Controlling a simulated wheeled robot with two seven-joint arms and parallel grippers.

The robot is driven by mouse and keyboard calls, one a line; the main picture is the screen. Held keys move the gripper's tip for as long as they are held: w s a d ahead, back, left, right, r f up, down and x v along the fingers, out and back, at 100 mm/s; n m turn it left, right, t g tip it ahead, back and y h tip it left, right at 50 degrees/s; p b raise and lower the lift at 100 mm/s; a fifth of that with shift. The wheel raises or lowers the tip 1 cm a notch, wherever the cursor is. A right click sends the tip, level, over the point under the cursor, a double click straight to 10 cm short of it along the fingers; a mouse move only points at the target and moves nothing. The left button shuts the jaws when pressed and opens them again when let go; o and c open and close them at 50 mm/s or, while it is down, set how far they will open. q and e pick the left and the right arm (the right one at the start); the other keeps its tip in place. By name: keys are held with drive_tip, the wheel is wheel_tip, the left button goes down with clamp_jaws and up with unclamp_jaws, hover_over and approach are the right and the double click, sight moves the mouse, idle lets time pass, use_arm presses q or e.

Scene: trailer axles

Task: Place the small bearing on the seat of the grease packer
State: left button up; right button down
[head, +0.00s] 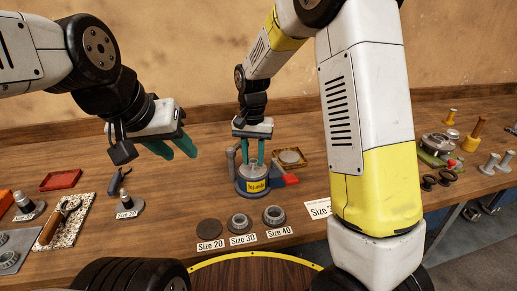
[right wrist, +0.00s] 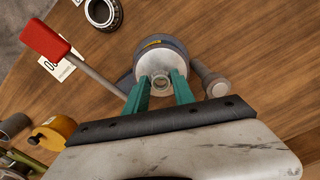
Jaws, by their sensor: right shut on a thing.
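The grease packer (head: 254,185) is a grey round device with a yellow label and a red-handled lever, standing mid-table. In the right wrist view its pale round seat (right wrist: 161,62) lies below my right gripper (right wrist: 161,80). The small bearing (right wrist: 160,84) is a little metal ring between the green fingertips, over the seat. My right gripper is shut on it; whether it touches the seat cannot be told. In the head view the right gripper (head: 253,163) reaches straight down to the packer's top, and the bearing is hidden. My left gripper (head: 171,149) is empty and open, left of the packer.
A dark disc (head: 209,229) and two bearings (head: 240,222) (head: 274,215) stand before the packer by size labels. A tray (head: 290,158) lies behind it. A red tray (head: 61,180) and tools are at left; metal parts (head: 437,145) are at right.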

drive_tip(key=shift+s+a+f, duration=0.1)
drive_tip(key=shift+s+f, duration=0.05)
drive_tip(key=shift+f, duration=0.45)
drive_tip(key=shift+f, duration=0.1)
drive_tip(key=c, duration=1.1)
unclamp_jaws()
drive_tip(key=shift+o, duration=0.2)
